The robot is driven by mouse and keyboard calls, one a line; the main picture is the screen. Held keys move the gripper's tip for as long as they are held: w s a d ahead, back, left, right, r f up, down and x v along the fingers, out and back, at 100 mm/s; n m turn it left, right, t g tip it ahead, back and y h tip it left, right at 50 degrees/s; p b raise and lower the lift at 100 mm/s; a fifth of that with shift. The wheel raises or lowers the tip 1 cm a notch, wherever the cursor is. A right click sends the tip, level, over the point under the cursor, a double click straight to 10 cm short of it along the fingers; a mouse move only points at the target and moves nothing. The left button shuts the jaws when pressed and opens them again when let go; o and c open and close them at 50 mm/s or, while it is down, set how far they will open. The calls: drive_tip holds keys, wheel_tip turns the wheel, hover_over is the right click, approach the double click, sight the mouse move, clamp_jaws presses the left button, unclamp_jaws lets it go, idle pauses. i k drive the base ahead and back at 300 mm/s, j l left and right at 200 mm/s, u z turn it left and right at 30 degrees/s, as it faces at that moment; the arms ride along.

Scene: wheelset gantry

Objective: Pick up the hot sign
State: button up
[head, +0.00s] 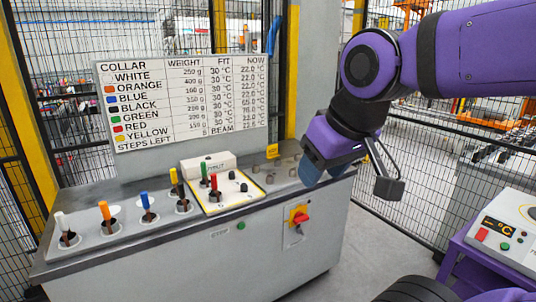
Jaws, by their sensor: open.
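A small yellow sign (272,151) stands at the back of the grey bench, right of the white box. It looks like the hot sign, but its lettering is too small to read. My gripper (313,172) hangs at the bench's right end, to the right of the sign and clear of it. It is open, with nothing seen in it. Its fingers are partly hidden by my own wrist.
The bench (130,258) carries white (62,222), orange (104,210), blue (145,200) and other coloured handles. A white box (208,167) and a yellow-edged panel (222,203) stand mid-bench. A chart board (185,100) rises behind. A purple stand (478,262) is at lower right.

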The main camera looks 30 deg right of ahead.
sight(272, 150)
drive_tip(key=i+l+z, duration=0.15)
drive_tip(key=i+l, duration=0.5)
drive_tip(key=i+l+z, duration=0.1)
drive_tip(key=i+l, duration=0.45)
drive_tip(key=i+l+z, duration=0.15)
drive_tip(key=i+l, duration=0.35)
drive_tip(key=i, duration=0.3)
